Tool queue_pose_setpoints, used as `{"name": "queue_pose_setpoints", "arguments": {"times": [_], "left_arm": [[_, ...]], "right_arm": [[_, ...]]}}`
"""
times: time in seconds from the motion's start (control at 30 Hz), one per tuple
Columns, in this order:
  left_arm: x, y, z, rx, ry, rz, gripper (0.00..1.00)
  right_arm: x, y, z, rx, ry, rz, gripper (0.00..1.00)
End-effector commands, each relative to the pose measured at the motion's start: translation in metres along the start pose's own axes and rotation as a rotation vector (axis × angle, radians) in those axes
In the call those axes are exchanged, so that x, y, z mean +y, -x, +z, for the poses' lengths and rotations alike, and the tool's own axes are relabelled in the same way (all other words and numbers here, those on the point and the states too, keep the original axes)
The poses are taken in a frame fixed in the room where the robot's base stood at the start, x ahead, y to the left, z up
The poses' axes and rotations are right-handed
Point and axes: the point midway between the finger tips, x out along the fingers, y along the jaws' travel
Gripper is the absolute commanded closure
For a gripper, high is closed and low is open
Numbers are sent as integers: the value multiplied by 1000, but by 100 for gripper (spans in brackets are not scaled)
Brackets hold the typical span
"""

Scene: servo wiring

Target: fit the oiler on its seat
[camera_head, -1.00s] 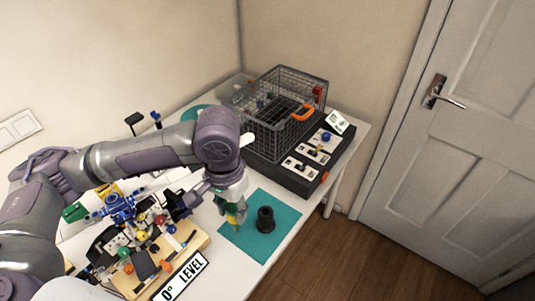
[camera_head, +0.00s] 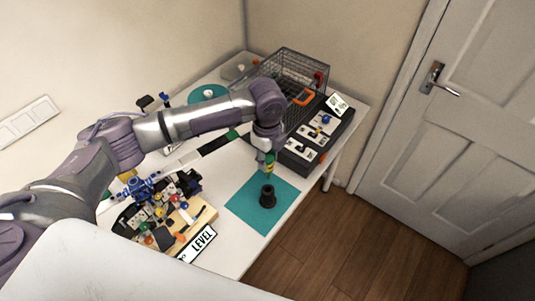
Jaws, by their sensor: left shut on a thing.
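My left gripper (camera_head: 268,154) is shut on a small green and yellow piece, which looks like the oiler (camera_head: 269,167). The oiler hangs below the fingers, roughly upright, and the fingers partly hide it. A black round holder with a wider base, likely the seat (camera_head: 267,197), stands on a teal mat (camera_head: 244,205). The oiler's lower end shows just above the seat's top in the picture; I cannot tell whether they touch. My right gripper is not in view.
A wire basket (camera_head: 290,67) and a black panel with white plates (camera_head: 300,157) stand behind the mat. The table's front edge is close to the mat.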

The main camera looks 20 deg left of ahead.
Motion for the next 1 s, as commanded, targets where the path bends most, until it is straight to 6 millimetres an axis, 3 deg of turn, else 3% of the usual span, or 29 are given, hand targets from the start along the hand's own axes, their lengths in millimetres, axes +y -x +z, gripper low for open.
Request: {"name": "queue_pose_setpoints", "arguments": {"times": [0.3,0.57,1.0], "left_arm": [[0,0,0,0,-1,0,100],[0,3,1,1,-1,2,100],[1,-44,1,1,0,1,100]], "right_arm": [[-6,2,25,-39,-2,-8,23],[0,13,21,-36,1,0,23],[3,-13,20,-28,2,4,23]]}}
